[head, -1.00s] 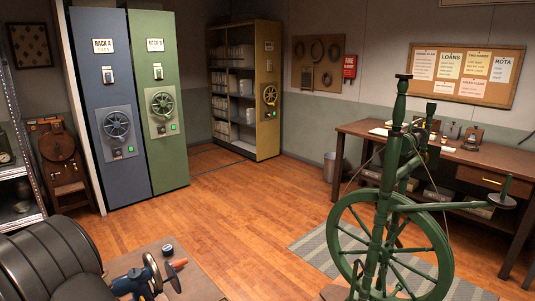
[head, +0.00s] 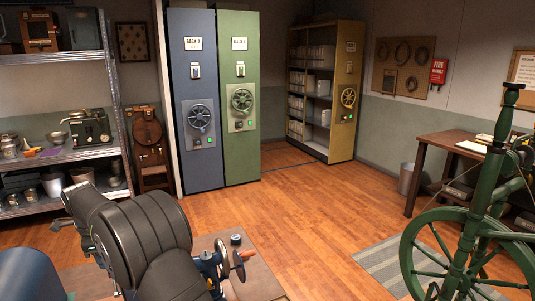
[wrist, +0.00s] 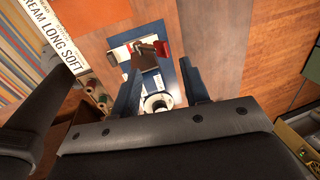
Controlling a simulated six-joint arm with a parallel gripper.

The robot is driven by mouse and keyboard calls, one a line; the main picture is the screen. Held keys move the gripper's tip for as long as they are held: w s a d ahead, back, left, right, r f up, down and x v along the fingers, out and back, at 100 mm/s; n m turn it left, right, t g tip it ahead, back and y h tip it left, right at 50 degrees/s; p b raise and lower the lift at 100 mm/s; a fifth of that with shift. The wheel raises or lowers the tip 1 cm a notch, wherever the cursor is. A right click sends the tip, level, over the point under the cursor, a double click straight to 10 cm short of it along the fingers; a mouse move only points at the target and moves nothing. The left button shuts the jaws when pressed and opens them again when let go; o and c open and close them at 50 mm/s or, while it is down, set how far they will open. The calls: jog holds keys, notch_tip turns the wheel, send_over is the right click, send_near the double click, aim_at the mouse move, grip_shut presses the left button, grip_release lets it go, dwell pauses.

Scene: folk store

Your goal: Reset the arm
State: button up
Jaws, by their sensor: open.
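My arm shows in the head view as large dark ribbed links (head: 145,235) at the lower left, beside a wooden bench top. I cannot make out its jaws there. In the wrist view, my gripper (wrist: 160,68) appears as two dark blue fingers, spread apart, beyond the black bolted cover of my arm. Nothing is visibly clamped between them. Below and beyond them lie white, brown and red parts that I cannot name.
A blue hand-cranked device (head: 210,265) stands on the bench top (head: 255,285) close to my arm. A green spinning wheel (head: 470,220) stands at right. Loaded metal shelves (head: 70,155) are at left. Blue and green racks (head: 240,150) stand behind. Open wooden floor (head: 310,215) lies between.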

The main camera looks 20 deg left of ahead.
jog(key=x, duration=0.8)
jog(key=shift+f, duration=0.1)
jog(key=shift+w+f, duration=0.1)
dwell(0.8)
